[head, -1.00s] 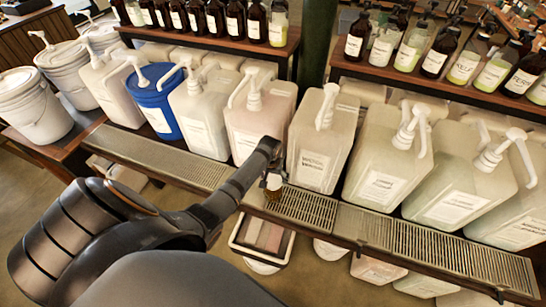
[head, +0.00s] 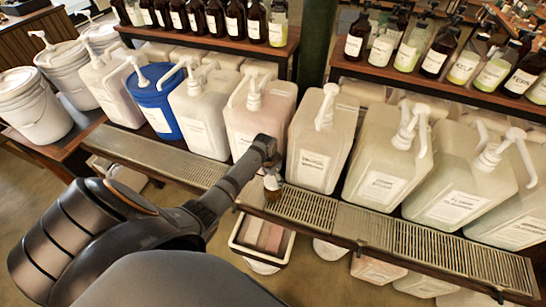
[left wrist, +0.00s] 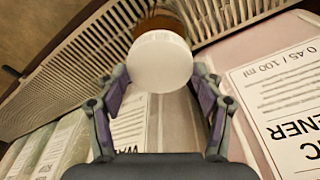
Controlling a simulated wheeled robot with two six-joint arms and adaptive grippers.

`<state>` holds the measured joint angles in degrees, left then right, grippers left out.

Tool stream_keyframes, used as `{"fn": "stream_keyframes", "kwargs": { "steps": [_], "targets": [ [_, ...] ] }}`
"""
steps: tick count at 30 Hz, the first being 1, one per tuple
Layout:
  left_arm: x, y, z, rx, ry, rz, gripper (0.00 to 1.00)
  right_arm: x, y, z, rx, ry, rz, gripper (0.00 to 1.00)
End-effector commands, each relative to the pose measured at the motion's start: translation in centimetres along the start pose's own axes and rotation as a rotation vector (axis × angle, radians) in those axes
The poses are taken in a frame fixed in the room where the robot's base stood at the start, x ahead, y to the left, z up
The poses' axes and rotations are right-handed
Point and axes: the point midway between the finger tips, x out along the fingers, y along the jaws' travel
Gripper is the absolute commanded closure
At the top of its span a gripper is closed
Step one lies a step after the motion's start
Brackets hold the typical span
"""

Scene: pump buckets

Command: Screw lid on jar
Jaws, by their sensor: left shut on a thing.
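A small amber jar (head: 271,187) stands on the metal drip grating at the front of the pump containers in the head view. In the left wrist view the jar (left wrist: 160,24) shows only as a brown rim behind a round white lid (left wrist: 159,62). My left gripper (head: 269,160) is above the jar; in the left wrist view its two fingers (left wrist: 160,88) are shut on the lid from both sides. The lid lies over the jar's top; I cannot tell whether it is seated on the thread. My right gripper is not in view.
The slatted drip grating (head: 305,208) runs along the counter's front edge. Large white pump containers (head: 322,140) and a blue bucket (head: 155,100) stand close behind it. Shelves of amber bottles (head: 355,40) are at the back. A tray (head: 262,238) lies below the grating.

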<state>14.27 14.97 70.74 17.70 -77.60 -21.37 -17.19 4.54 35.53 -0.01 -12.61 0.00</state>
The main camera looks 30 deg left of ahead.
Motion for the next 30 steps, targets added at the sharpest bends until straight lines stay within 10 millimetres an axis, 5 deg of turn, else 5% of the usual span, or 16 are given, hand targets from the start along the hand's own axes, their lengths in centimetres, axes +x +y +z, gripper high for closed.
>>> {"fn": "stream_keyframes", "kwargs": {
  "steps": [9,19,20,24,30],
  "targets": [
    [0.23,-0.05,0.02,0.610,0.000,0.093,0.71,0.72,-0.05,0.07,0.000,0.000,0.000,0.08],
    [0.12,0.05,0.07,0.726,-0.001,0.111,0.71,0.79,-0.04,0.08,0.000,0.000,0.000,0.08],
    [0.12,0.05,0.08,0.726,-0.001,0.111,0.30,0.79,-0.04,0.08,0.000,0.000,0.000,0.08],
    [0.11,0.05,0.07,0.725,-0.001,0.111,0.11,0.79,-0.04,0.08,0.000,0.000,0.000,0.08],
    [0.08,0.03,0.03,0.724,-0.001,0.110,0.10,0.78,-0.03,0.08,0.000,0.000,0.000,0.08]
  ]
}}
